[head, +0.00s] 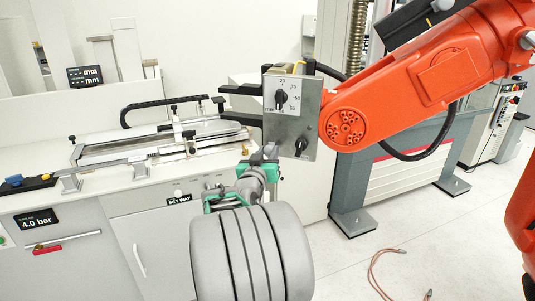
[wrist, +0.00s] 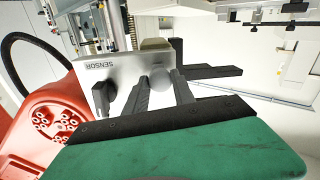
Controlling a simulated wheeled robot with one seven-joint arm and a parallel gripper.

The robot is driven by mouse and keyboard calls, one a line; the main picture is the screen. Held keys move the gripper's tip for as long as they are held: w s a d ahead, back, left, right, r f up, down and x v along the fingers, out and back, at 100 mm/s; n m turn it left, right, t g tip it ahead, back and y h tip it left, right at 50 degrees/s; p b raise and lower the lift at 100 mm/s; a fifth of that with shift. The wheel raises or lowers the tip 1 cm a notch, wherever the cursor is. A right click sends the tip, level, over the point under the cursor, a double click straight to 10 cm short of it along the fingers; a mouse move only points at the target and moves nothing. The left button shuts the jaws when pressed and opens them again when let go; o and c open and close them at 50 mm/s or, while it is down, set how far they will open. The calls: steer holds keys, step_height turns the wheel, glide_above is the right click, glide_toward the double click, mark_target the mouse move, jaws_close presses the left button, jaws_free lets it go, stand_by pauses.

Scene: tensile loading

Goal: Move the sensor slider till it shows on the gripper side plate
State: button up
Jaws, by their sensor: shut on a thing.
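The gripper side plate (head: 308,118) is a grey metal panel on the end of the orange arm, with a black dial knob (head: 281,99) above and a second black knob (head: 300,146) below. In the wrist view the plate (wrist: 125,66) bears the word SENSOR, with a black knob (wrist: 105,98) under it. My gripper (wrist: 163,84) has its two dark fingers on either side of a rounded light grey piece, seemingly the sensor slider (wrist: 163,77), and is shut on it. The fingers partly hide it. In the head view my green gripper (head: 262,160) is at the plate's lower left; its fingertips are unclear.
The orange arm (head: 430,85) with a black cable fills the right. Its black jaws (head: 240,90) stick out left of the plate. A bench (head: 110,185) with a metal rail fixture (head: 155,148) stands at left. A reddish hose (head: 385,275) lies on open floor.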

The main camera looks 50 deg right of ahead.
jaws_close()
stand_by(0.8)
